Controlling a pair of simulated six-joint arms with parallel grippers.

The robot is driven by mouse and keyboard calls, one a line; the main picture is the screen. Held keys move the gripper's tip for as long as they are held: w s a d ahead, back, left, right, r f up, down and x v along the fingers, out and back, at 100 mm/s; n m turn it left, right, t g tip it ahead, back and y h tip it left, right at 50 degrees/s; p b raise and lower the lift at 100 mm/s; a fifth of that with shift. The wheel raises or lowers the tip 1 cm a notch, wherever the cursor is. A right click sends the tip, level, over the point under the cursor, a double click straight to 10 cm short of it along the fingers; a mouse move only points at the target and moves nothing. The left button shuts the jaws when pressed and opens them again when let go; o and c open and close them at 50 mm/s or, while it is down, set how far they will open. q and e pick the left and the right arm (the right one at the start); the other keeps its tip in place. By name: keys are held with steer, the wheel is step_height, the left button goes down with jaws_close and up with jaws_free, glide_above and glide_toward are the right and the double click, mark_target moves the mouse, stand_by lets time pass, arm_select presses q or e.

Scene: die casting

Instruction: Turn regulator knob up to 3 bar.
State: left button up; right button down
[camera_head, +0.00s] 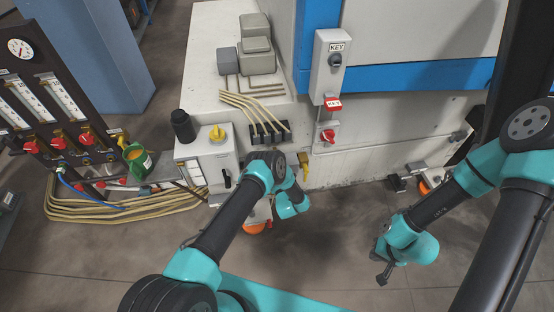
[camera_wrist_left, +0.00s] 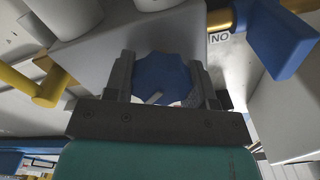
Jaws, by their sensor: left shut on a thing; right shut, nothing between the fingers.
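The regulator knob (camera_wrist_left: 163,78) is a round blue knob with a pale pointer line, seen in the left wrist view. My left gripper (camera_wrist_left: 164,82) has one finger on each side of the knob and is shut on it. In the head view my left wrist hides the knob and the fingers. A round white pressure dial (camera_head: 20,48) is at the far upper left of the head view; its reading is too small to tell. My right gripper (camera_head: 383,276) is shut and empty above the floor at lower right.
A panel with flow tubes and red knobs (camera_head: 58,142) stands at left. A box with a yellow knob (camera_head: 217,133) and a black cylinder (camera_head: 183,126) stand nearby. A grey key box (camera_head: 330,66) hangs on the machine. The floor (camera_head: 335,235) between my arms is clear.

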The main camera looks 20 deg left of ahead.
arm_select(q)
steer(key=shift+m, duration=0.7)
steer(key=shift+f, duration=0.1)
stand_by(0.4)
steer(key=shift+m, duration=0.8)
steer(key=o, duration=1)
